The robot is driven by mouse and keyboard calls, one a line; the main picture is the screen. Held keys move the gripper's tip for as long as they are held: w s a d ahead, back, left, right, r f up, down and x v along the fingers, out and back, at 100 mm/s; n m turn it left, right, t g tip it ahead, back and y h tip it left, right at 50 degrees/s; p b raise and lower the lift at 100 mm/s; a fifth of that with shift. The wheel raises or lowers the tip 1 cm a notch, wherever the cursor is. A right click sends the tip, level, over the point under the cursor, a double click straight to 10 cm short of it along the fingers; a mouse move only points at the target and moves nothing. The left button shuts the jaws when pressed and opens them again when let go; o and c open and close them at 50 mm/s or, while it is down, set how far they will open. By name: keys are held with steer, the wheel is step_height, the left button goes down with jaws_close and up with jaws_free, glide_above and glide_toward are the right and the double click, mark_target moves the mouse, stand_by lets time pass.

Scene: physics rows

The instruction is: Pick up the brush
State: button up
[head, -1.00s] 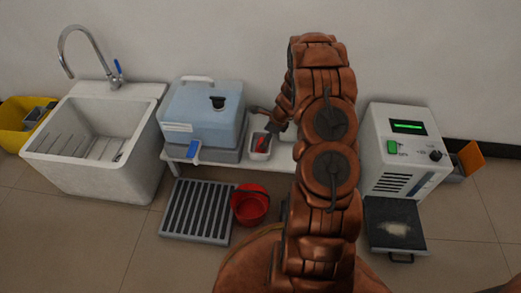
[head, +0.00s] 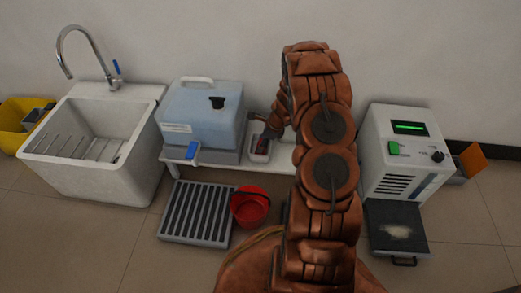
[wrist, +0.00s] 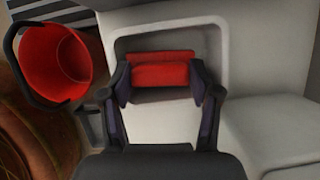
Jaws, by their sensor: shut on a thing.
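The brush (wrist: 163,70) shows in the wrist view as a red block above a white tray (wrist: 145,42). My gripper (wrist: 164,88) has a dark finger at each end of the red block and is shut on it. In the head view the gripper (head: 263,138) is over the same small white tray on the low bench, with a bit of red between its fingers. The brush's underside is hidden, and I cannot tell whether it touches the tray floor.
A blue-grey water container (head: 202,115) stands left of the tray. A red bucket (head: 250,207) and a grey slatted grate (head: 197,212) are on the floor in front. A white machine (head: 400,150) stands to the right, a white sink (head: 95,145) far left.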

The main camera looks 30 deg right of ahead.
steer(key=shift+c, duration=1.1)
step_height(320, 180, up, 10)
steer(key=p, duration=0.3)
steer(key=shift+p, duration=0.35)
